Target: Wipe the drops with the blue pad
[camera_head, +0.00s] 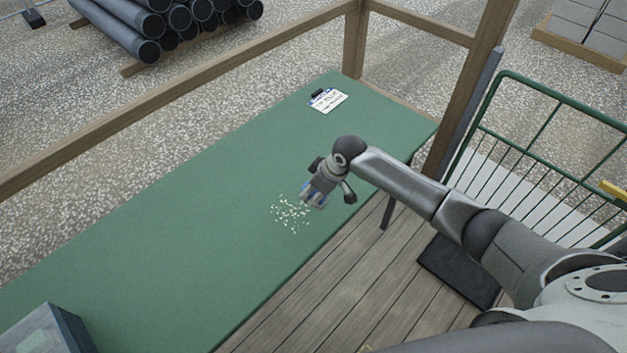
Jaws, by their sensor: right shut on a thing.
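Pale drops (288,213) lie scattered in a loose patch on the green table top (170,240), near its front edge. My right gripper (315,200) reaches in from the right and points down at the right side of the patch. It is shut on the blue pad (319,188), of which only small bluish parts show between and beside the fingers. The pad is at or just above the table; I cannot tell whether it touches. My left gripper is not in view.
A clipboard with a white sheet (328,101) lies at the table's far end. A grey box (48,332) stands at the near left corner. Wooden rails and a post (470,90) border the table. A green mesh cart (545,150) stands right. The table's middle is clear.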

